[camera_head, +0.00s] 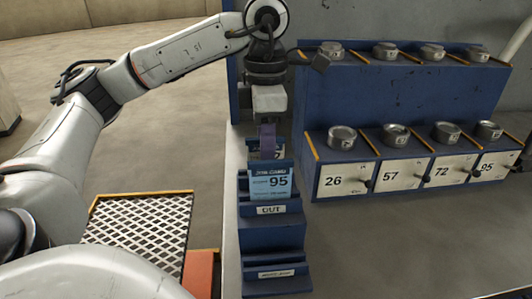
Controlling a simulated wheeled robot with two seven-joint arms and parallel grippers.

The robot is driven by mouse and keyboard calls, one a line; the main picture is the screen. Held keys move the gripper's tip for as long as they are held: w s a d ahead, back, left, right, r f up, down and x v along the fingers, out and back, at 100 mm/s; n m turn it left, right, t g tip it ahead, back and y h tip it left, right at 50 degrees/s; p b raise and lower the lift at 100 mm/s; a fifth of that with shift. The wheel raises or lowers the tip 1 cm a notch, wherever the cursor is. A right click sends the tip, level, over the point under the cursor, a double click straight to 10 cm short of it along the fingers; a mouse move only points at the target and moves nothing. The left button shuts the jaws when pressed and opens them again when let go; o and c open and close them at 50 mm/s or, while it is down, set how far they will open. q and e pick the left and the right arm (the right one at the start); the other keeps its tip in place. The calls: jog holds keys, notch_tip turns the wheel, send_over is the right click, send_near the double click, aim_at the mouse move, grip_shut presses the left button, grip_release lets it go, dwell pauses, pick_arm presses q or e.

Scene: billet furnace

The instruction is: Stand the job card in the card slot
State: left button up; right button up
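The job card (270,184) is light blue with a dark header and the number 95. It stands upright in a blue stepped rack (272,238), in the tier labelled OUT. A lower front tier of the rack has a small label too small to read surely, and no card shows in it. My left gripper (267,140) points down just behind and above the card, over the rack's back. A purple part shows at its tip; whether its fingers are apart or hold something is unclear. My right gripper is out of view.
A blue two-level shelf (400,105) stands at right, with several round metal pieces on top and doors numbered 26, 57, 72 and 95 (495,166). A mesh platform (140,232) lies at left. The grey top (390,240) right of the rack is clear.

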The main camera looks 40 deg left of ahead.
pick_arm(q)
jog(key=shift+r, duration=0.25)
notch_tip(320, 180, up, 10)
jog(key=p, duration=0.4)
jog(key=shift+f, duration=0.1)
